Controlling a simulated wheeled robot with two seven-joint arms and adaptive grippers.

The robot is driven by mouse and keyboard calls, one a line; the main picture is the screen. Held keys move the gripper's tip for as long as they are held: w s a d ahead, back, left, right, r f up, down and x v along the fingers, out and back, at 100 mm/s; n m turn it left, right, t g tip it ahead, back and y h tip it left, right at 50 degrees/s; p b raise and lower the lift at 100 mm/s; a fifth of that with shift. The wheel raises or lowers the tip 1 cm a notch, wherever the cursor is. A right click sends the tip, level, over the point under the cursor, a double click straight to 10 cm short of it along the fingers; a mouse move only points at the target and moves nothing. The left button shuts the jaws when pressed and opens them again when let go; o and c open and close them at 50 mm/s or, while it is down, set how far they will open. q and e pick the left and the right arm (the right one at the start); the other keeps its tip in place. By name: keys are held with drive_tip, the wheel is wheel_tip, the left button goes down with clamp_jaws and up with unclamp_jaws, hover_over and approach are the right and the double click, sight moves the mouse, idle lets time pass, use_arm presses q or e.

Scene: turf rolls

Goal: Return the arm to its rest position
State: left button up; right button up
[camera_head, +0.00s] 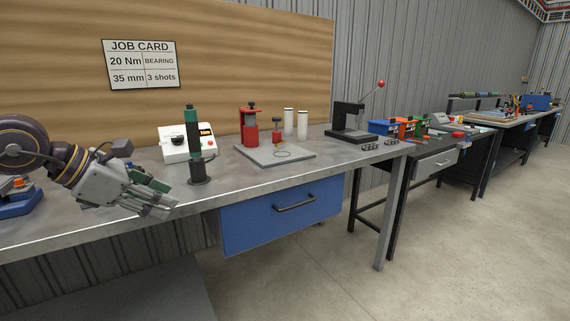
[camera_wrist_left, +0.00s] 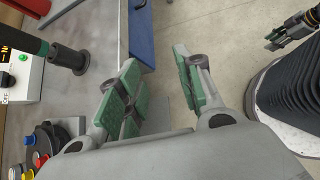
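My left arm comes in from the left in the head view. Its left gripper (camera_head: 158,203) hangs over the front edge of the workbench (camera_head: 240,189), left of the upright green-and-black driver (camera_head: 192,132). In the left wrist view, the left gripper's (camera_wrist_left: 160,85) green-padded fingers stand apart, with nothing between them. The driver, in its dark stand (camera_wrist_left: 72,59), is at the upper left there, clear of the fingers. What looks like my right gripper (camera_wrist_left: 290,34) shows at the upper right of the wrist view, too small to read its state. It is outside the head view.
Behind the driver is a white control box (camera_head: 180,144). Right of it stand a red press tool (camera_head: 249,125) on a grey plate (camera_head: 300,155), two white cylinders and a lever press (camera_head: 348,120). A blue drawer (camera_head: 250,224) hangs below the bench. Floor in front is clear.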

use_arm(q)
drive_tip(key=w+d+f+n+t+h, duration=0.3)
drive_tip(key=w+f+n+t+h, duration=0.15)
drive_tip(key=n+h, duration=0.4)
drive_tip(key=w+a+f+n+t+y, duration=0.1)
drive_tip(key=a+f+n+t+y, duration=0.4)
drive_tip(key=f+n, duration=0.65)
drive_tip(key=a+f+n+t+y, duration=0.1)
drive_tip(key=a+f+n+y, duration=0.2)
drive_tip(key=f+n+y, duration=0.6)
drive_tip(key=s+d+f+n+g, duration=0.1)
drive_tip(key=s+f+n+g, duration=0.2)
drive_tip(key=f+n, duration=0.35)
drive_tip(key=s+d+f+n+g, duration=0.15)
drive_tip(key=s+f+n, duration=0.25)
drive_tip(key=f, duration=0.6)
drive_tip(key=s+d+f+n+g+h, duration=0.2)
drive_tip(key=s+d+f+n+g, duration=0.3)
drive_tip(key=s+d+f+g, duration=0.3)
drive_tip(key=s+d+f, duration=0.4)
drive_tip(key=s+d, duration=0.2)
drive_tip(key=s, duration=0.2)
drive_tip(key=shift+h, duration=0.35)
